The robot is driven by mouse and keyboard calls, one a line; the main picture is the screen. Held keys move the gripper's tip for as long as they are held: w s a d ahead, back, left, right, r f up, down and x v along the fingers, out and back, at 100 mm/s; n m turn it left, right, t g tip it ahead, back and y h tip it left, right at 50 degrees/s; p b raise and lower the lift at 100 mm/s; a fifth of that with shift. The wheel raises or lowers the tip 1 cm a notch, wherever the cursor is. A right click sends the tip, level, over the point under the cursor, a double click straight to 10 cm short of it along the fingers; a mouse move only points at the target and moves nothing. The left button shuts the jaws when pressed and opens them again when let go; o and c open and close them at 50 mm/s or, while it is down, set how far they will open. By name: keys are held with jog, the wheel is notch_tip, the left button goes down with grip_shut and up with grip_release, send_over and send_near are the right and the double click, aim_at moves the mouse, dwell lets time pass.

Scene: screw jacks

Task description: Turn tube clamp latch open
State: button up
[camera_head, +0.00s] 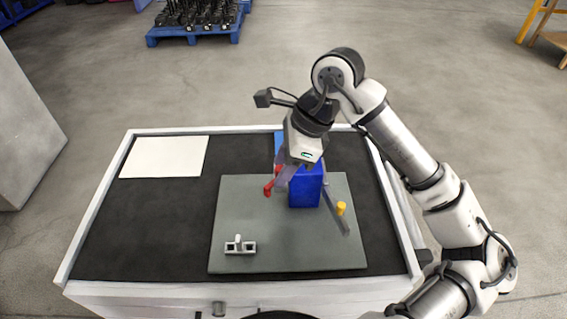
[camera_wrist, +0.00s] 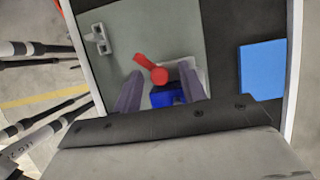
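The tube clamp has a blue block (camera_head: 306,190) standing on a grey plate (camera_head: 290,250). Its red latch (camera_head: 268,190) sticks out on the block's left side. In the wrist view the red latch (camera_wrist: 152,68) shows as a round hub with a lever pointing up and left. Part of the blue block (camera_wrist: 165,97) lies just below it. My gripper (camera_head: 285,180) is at the block's left side, tilted downward. In the wrist view my gripper (camera_wrist: 162,80) has its two fingers apart, one on each side of the hub, with gaps visible. Contact cannot be told.
A grey bar (camera_head: 336,212) and a yellow knob (camera_head: 341,208) are right of the block. A small grey fixture (camera_head: 240,247) sits at the plate's front left. A white sheet (camera_head: 164,157) lies at the back left. The dark tabletop (camera_head: 150,225) is clear on the left.

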jog(key=b+v, duration=0.2)
jog(key=v, duration=1.2)
jog(key=shift+a+f, duration=0.1)
jog(key=shift+a, duration=0.05)
jog(key=h+b, duration=0.5)
jog(key=b, duration=0.5)
send_near(280, 168)
notch_tip(280, 168, down, 9)
jog(key=shift+f+b, duration=0.1)
jog(key=shift+b, duration=0.65)
